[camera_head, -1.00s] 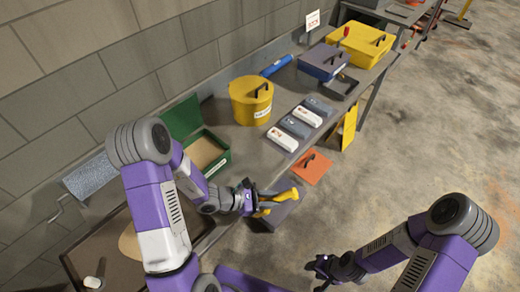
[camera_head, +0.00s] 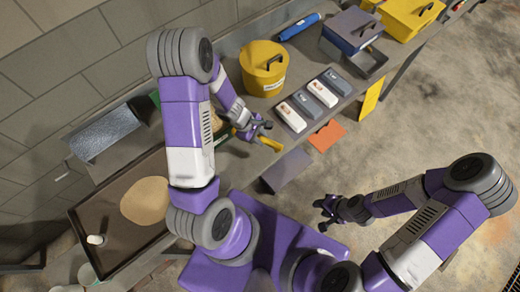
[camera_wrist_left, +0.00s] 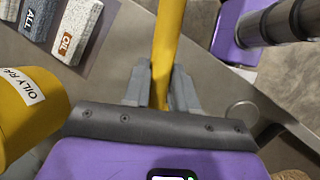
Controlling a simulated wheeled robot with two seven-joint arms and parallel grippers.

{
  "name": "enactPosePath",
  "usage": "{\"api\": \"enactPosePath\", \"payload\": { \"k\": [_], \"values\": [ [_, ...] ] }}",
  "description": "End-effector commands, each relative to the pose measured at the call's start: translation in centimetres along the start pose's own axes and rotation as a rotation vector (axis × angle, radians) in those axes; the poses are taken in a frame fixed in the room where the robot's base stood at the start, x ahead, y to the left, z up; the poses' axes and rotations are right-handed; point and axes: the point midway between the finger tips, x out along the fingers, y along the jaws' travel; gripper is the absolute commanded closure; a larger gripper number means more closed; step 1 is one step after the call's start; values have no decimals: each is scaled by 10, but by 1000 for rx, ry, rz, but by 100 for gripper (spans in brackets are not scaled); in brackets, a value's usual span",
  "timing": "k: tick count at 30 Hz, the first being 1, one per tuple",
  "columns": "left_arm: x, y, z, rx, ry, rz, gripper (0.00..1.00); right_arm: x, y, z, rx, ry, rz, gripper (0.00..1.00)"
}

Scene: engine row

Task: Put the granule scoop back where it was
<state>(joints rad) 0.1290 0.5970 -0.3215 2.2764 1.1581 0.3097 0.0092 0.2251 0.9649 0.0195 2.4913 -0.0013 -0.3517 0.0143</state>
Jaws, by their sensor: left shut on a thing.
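The granule scoop (camera_head: 268,142) shows as a yellow bar in my left gripper (camera_head: 258,128), near the front edge of the bench. In the left wrist view the scoop's yellow shaft (camera_wrist_left: 169,42) runs up between the two grey fingers of the left gripper (camera_wrist_left: 160,88), which are shut on it. The scoop's far end is out of that view. My right gripper (camera_head: 327,212) is in front of the bench, away from it and with nothing visible in it; its finger gap is too small to read.
A brown tray (camera_head: 98,205) with a tan granule patch (camera_head: 146,200) lies at the left. A green box (camera_head: 223,136) is mostly hidden behind my left arm. A yellow lidded bucket (camera_head: 263,70) and labelled blocks (camera_head: 308,103) stand beyond the scoop. An orange panel (camera_head: 327,136) is at the bench front.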

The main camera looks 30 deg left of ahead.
Motion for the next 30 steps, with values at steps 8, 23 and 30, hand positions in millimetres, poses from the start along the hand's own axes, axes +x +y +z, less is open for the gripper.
{"api": "enactPosePath", "payload": {
  "k": [8, 23, 30],
  "values": [
    [49, -11, -19, 0, -2, 0, 100, 27, 10, -2, 0, 1, 0, 60],
    [92, -20, -36, 1, -1, 1, 100, 50, 18, -3, 0, 1, 0, 60],
    [92, -20, -36, 1, -2, 1, 100, 50, 18, -3, -1, 1, 0, 60]
  ]
}}
